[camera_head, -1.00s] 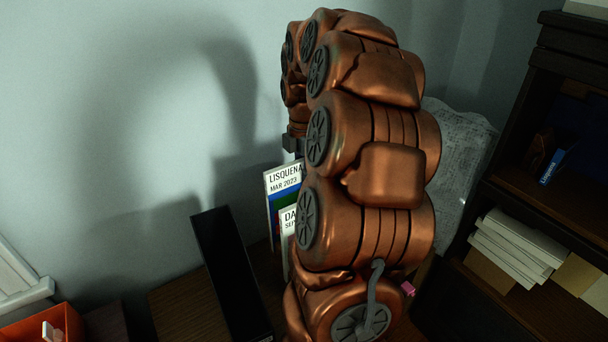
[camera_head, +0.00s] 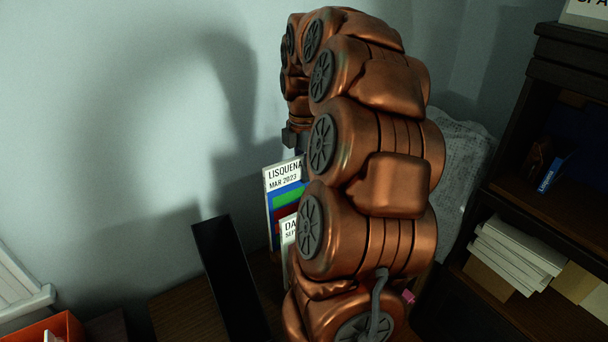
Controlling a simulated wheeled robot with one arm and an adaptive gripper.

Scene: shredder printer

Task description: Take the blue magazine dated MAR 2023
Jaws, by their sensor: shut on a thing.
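The magazine marked "LISQUENA" and "MAR 2023" (camera_head: 284,179) stands upright against the back wall, left of my arm. It has a white header over a blue cover with green and red areas; its right side is hidden by my arm. My gripper (camera_head: 293,138) shows only as a small dark part at the magazine's top edge; its fingertips are mostly hidden. It is shut on this magazine. A second white-headed magazine (camera_head: 289,232), with a date starting "SEPT", stands lower in front of it, mostly hidden.
A black upright panel (camera_head: 228,275) stands left of the magazines. A dark shelf (camera_head: 530,200) with stacked papers (camera_head: 515,250) stands at the right. An orange box (camera_head: 50,330) is at the lower left. The wall area above the panel is clear.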

